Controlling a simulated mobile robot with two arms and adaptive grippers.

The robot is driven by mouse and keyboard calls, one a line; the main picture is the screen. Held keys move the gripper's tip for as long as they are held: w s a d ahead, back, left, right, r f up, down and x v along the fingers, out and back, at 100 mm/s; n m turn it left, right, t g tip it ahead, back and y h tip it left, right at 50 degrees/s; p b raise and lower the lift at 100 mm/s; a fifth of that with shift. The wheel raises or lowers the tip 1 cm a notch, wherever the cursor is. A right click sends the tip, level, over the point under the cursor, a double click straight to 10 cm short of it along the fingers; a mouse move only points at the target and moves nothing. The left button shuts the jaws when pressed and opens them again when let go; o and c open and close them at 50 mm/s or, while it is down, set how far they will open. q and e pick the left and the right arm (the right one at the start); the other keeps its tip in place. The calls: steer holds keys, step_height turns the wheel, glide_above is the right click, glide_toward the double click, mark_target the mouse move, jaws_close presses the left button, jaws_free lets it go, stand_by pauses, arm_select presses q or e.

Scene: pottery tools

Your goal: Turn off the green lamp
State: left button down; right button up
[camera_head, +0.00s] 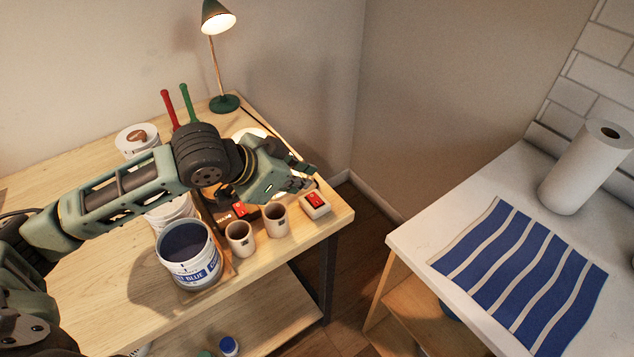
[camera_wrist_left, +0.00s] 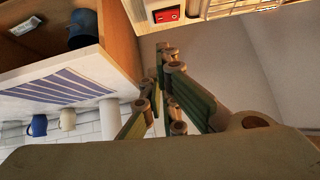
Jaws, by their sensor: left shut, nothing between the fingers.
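The green lamp (camera_head: 218,22) stands at the back of the wooden table, and its bulb glows. A pale box with a red switch (camera_head: 315,203) sits near the table's right corner; a red switch also shows at the top of the left wrist view (camera_wrist_left: 167,15). A second red switch (camera_head: 244,209) is partly covered by my arm and a cup. My left gripper (camera_head: 311,174) is shut and empty, above and a little behind the pale switch box. In the left wrist view its fingers (camera_wrist_left: 168,50) point up towards a red switch, apart from it. My right gripper is out of view.
Two cups (camera_head: 240,238) and a blue-labelled bucket (camera_head: 188,255) stand at the table's front. Red and green handles (camera_head: 184,103) rise behind my arm. Across a gap, a white counter (camera_head: 425,240) holds a striped cloth (camera_head: 520,270) and a paper roll (camera_head: 585,170).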

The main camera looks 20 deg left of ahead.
arm_select(q)
steer(key=a+r, duration=0.1)
steer(key=w+a+r, duration=0.1)
steer(key=shift+r, duration=0.35)
steer(key=shift+d+f, duration=0.1)
steer(key=p, duration=0.2)
glide_above(317, 197)
steer(key=f, duration=0.6)
steer(key=shift+s+d, duration=0.1)
steer(key=shift+s, duration=0.3)
steer(key=f, duration=0.2)
steer(key=f+p, duration=0.1)
steer(key=shift+w+f, duration=0.35)
steer(key=shift+f, duration=0.6)
